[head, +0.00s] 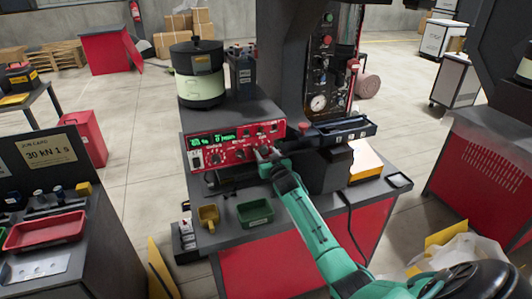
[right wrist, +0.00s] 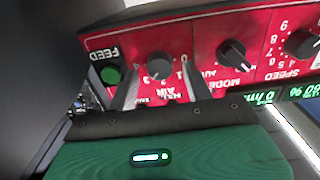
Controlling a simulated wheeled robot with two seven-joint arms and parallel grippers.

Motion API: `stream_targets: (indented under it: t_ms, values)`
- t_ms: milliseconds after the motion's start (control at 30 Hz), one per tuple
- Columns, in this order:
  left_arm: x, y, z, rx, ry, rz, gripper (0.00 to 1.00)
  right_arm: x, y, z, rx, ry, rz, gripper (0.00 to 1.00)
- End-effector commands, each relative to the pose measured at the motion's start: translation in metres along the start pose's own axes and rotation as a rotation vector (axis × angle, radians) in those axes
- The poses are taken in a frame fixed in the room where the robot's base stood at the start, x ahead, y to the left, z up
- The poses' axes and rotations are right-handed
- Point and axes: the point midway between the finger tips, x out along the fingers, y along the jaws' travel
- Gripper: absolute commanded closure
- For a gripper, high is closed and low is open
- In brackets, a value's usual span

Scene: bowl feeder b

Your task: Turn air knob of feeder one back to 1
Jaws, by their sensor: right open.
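The air knob (right wrist: 158,66) is a small silver-grey knob on the red control panel (head: 222,146) under the bowl feeder (head: 200,85). In the right wrist view the panel (right wrist: 210,35) appears upside down, with the word AIR below the knob. My right gripper (right wrist: 160,64) is open, with one finger on each side of the knob. A gap shows between knob and fingers. The knob's pointer is too small to read. In the head view the right gripper (head: 264,154) is at the panel's lower right and hides the knob. My left gripper is not in view.
A green feed button (right wrist: 110,75) sits close beside one finger. The black mode knob (right wrist: 232,52) and speed knob (right wrist: 302,43) are on the other side. A yellow cup (head: 208,216) and a green tray (head: 255,213) stand on the bench below the panel.

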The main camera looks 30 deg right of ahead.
Motion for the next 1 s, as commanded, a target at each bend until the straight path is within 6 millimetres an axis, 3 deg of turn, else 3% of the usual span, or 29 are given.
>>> stream_targets:
  t_ms: [467, 700, 1000]
  values:
    - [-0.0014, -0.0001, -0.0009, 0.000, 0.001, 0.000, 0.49, 0.0105, 0.0002, -0.0001, -0.001, 0.000, 0.000, 0.49]
    - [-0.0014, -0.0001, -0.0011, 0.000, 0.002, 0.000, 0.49, 0.0104, 0.0002, -0.0001, -0.001, 0.000, 0.000, 0.92]
    - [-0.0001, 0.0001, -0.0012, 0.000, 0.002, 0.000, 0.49, 0.0104, 0.0001, 0.0002, -0.027, 0.000, 0.000, 0.94]
